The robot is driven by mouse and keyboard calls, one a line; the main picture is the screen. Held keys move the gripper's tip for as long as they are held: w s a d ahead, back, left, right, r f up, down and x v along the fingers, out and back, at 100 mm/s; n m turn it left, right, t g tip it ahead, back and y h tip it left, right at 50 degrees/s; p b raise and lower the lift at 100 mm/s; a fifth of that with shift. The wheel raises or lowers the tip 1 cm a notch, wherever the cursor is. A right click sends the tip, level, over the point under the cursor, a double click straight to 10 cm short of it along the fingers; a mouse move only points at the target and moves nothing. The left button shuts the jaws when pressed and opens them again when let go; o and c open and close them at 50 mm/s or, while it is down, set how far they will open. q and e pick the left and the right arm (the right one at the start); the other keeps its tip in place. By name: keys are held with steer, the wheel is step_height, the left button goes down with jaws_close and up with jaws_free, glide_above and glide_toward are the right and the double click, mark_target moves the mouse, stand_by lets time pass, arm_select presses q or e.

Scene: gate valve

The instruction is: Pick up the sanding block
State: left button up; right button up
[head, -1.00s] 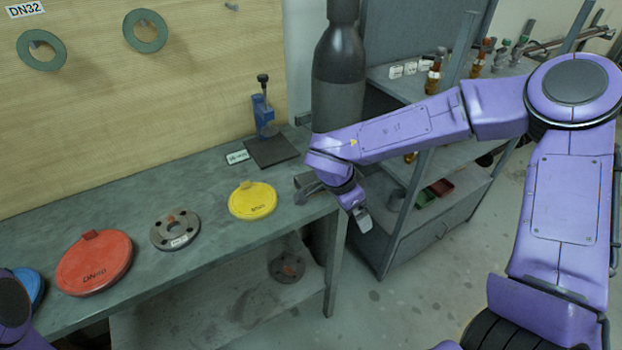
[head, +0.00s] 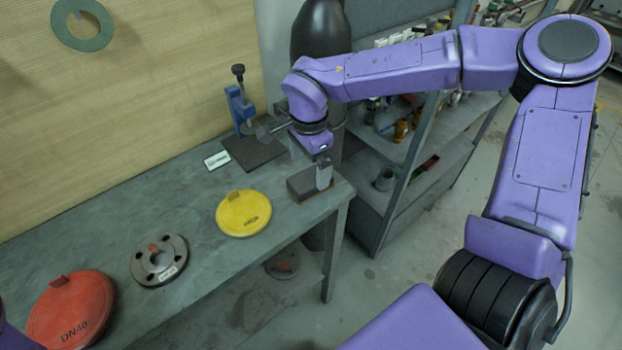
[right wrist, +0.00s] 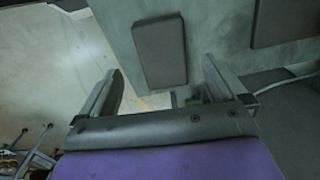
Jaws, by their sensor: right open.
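The sanding block is a dark brown-grey rectangular block (head: 303,186) lying on the workbench near its right front corner. In the right wrist view the block (right wrist: 160,50) shows in line with the space between my two fingers. My right gripper (head: 322,176) points down over the block and hides part of it in the head view. In the right wrist view the gripper (right wrist: 162,72) is open with nothing held. Whether the fingertips are level with the block or still above it is hard to tell. My left gripper is out of view.
On the workbench (head: 205,192) lie a yellow disc (head: 244,214), a grey flange (head: 159,261) and a red disc (head: 72,314). A blue stand (head: 238,108) on a dark plate stands behind the block. A dark cylinder (head: 320,30) and shelving (head: 400,200) are close by.

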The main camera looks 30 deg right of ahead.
mark_target(310, 177)
steer(key=f, duration=0.3)
steer(key=f+p, duration=0.1)
steer(key=f, duration=0.1)
steer(key=shift+w+d+f, duration=0.15)
steer(key=shift+w, duration=0.1)
steer(key=shift+d+f, duration=0.1)
steer(key=shift+f, duration=0.05)
steer(key=c, duration=1.1)
steer(key=shift+c, duration=0.2)
steer(key=shift+r, duration=0.45)
steer(key=s+a+r, duration=0.1)
steer(key=r, duration=0.1)
steer(key=s+a+r+b, duration=0.1)
steer(key=r, duration=0.2)
steer(key=s+a+r+b, duration=0.1)
steer(key=a+r, duration=0.1)
steer(key=r, duration=0.1)
steer(key=shift+s+r, duration=0.1)
steer(key=s+a+r+b, duration=0.2)
steer(key=s+a+r, duration=0.2)
steer(key=a, duration=0.3)
steer(key=shift+s, duration=0.85)
